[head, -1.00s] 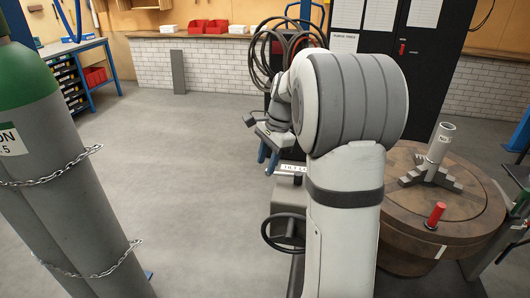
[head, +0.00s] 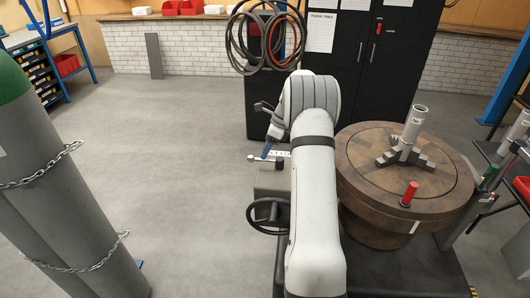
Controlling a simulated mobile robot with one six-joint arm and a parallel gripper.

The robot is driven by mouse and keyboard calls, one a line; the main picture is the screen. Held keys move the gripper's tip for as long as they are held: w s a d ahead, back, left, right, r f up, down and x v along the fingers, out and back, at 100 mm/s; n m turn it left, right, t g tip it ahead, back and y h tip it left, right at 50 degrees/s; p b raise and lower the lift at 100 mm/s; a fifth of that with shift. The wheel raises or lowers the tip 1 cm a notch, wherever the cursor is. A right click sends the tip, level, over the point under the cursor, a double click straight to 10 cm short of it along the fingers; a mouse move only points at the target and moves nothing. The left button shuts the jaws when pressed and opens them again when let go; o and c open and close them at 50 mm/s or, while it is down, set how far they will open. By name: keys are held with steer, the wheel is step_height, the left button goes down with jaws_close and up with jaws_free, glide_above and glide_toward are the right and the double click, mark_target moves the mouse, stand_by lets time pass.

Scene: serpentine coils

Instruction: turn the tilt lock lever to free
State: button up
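The tilt lock lever (head: 262,159) shows in the head view as a short pale bar with a round knob at its left end, on top of a grey box (head: 270,181). A white label strip (head: 281,154) lies just behind it, partly covered by my arm. My gripper (head: 266,152) points down at the lever, with a blue finger at or just above the bar. I cannot tell whether it touches. Only one finger shows clearly, so its opening is unclear. My arm hides the right side of the box.
A black handwheel (head: 268,216) sits on the box's front. The round brown table (head: 362,180) to the right carries a stepped fixture with a tube (head: 414,130) and a red-handled pin (head: 409,194). Chained cylinders (head: 60,200) stand at left. Floor between is clear.

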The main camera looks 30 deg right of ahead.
steer(key=shift+x, duration=1)
steer(key=shift+c, duration=0.2)
jaws_close()
